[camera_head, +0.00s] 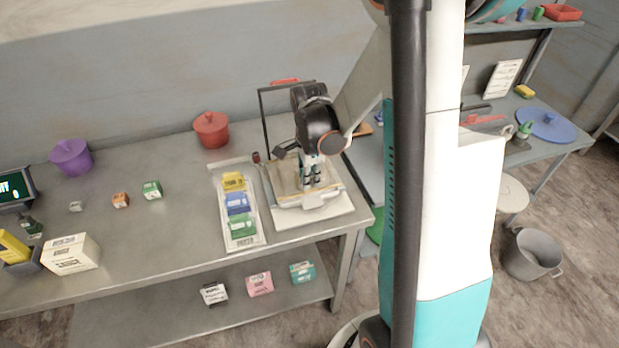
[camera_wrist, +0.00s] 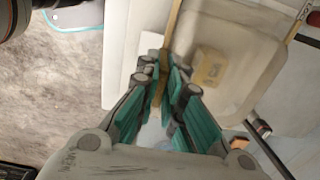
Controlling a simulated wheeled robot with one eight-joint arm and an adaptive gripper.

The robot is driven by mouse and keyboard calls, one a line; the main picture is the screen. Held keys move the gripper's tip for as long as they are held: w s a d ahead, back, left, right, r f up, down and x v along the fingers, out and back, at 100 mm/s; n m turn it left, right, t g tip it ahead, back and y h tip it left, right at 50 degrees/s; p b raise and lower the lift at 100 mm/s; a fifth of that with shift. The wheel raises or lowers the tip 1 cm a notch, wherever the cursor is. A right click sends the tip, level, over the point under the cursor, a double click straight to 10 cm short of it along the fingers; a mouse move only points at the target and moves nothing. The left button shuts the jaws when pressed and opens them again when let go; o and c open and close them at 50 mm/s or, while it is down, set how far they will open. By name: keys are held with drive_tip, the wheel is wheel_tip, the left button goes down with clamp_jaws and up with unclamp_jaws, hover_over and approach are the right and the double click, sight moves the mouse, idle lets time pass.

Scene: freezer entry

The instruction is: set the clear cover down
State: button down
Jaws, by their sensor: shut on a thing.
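The clear cover (camera_head: 287,178) is a see-through, box-like piece with tan edges, at the right end of the metal table. My gripper (camera_head: 312,183) points down at it and is shut on it. In the wrist view the teal fingers of my gripper (camera_wrist: 165,88) close on a tan edge strip, and the clear cover (camera_wrist: 245,75) spreads to the upper right. A blurred yellowish block (camera_wrist: 211,66) shows through it. A white board (camera_head: 330,213) lies under the cover. I cannot tell whether the cover touches the board.
A tray (camera_head: 246,242) with yellow, blue and green boxes lies just left. A dark upright frame (camera_head: 262,115) stands behind the cover. A red pot (camera_head: 211,130) and purple pot (camera_head: 72,157) stand at the back. The table's front middle (camera_head: 165,240) is clear.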

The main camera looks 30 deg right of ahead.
drive_tip(key=shift+f+b, duration=0.45)
drive_tip(key=shift+f, duration=0.05)
drive_tip(key=c, duration=1.7)
unclamp_jaws()
drive_tip(key=shift+r, duration=0.1)
drive_tip(key=shift+r+p, duration=0.6)
drive_tip(key=shift+p, duration=0.15)
wheel_tip(320, 180, up, 12)
drive_tip(key=shift+f+p, duration=0.1)
drive_tip(key=shift+p, duration=1)
